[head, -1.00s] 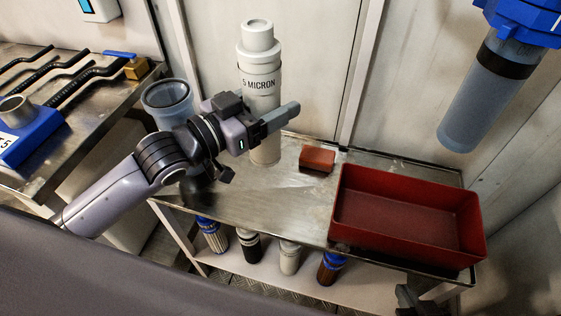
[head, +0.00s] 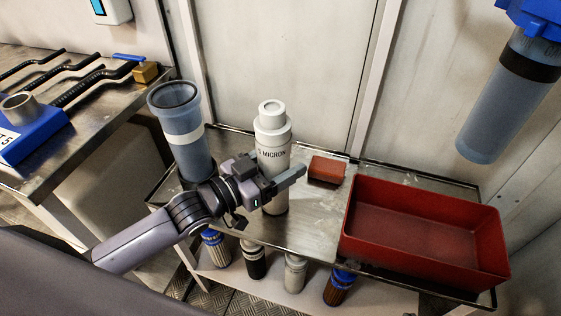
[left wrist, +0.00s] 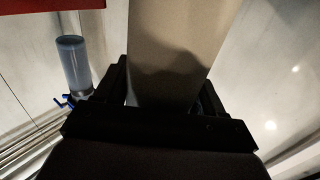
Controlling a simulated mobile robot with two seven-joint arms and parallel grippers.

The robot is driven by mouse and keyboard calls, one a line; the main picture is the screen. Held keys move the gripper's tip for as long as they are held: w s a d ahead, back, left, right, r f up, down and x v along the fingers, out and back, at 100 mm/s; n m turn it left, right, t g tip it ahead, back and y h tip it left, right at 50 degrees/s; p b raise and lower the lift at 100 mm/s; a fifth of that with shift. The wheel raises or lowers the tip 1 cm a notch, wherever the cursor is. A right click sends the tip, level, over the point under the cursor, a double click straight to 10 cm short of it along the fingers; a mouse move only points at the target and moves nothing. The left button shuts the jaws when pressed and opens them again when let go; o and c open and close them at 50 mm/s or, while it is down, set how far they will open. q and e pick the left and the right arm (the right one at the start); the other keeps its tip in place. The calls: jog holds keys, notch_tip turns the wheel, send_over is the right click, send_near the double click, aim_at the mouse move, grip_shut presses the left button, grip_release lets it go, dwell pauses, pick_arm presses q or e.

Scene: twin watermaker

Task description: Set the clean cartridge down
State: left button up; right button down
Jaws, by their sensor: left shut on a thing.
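The clean cartridge is a tall white cylinder (head: 273,155) with a stepped top and a partly hidden MICRON label. It is upright over the metal bench top (head: 310,218), left of the middle. My left gripper (head: 278,184) is shut on its body, with one finger across its front. The cartridge's lower end shows below the gripper at the bench surface; I cannot tell whether it touches. In the left wrist view the cartridge (left wrist: 172,45) stands between the two fingers (left wrist: 160,100). My right gripper is not in view.
A translucent blue housing (head: 183,140) stands left of the cartridge. A small red-brown block (head: 327,169) and a red tray (head: 420,275) lie to the right. Several filters stand on the lower shelf. A blue-capped housing (head: 505,105) hangs at upper right.

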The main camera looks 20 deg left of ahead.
pick_arm(q)
jog(key=shift+f, duration=0.1)
jog(key=o, duration=1.1)
jog(key=shift+o, duration=0.2)
jog(key=p+v, duration=0.1)
jog(key=v, duration=1.1)
